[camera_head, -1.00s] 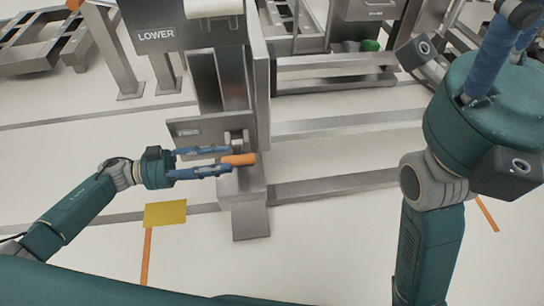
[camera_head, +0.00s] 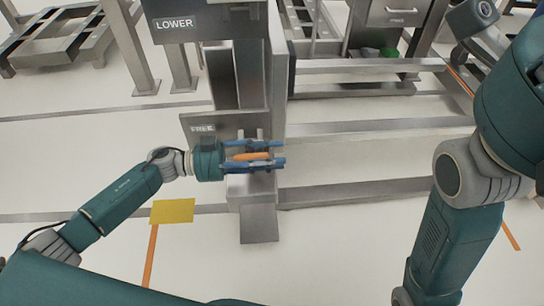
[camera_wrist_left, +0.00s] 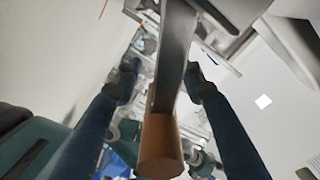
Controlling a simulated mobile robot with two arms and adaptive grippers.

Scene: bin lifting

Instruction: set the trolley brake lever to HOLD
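The brake lever shows as an orange handle (camera_head: 252,156) low on the front of the metal column. A plate marked FREE (camera_head: 203,128) sits just above and left of it. My left gripper (camera_head: 282,154) has its two blue fingers apart, one above and one below the orange handle. In the left wrist view the handle (camera_wrist_left: 160,148) and its grey lever arm (camera_wrist_left: 174,60) lie between the open fingers, with gaps on both sides. My right arm is at the right of the head view. Its gripper is out of view.
A metal column (camera_head: 250,75) with a plate marked LOWER (camera_head: 175,25) stands behind the lever. Steel rails (camera_head: 370,130) run to the right. The pale floor at the lower middle is clear.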

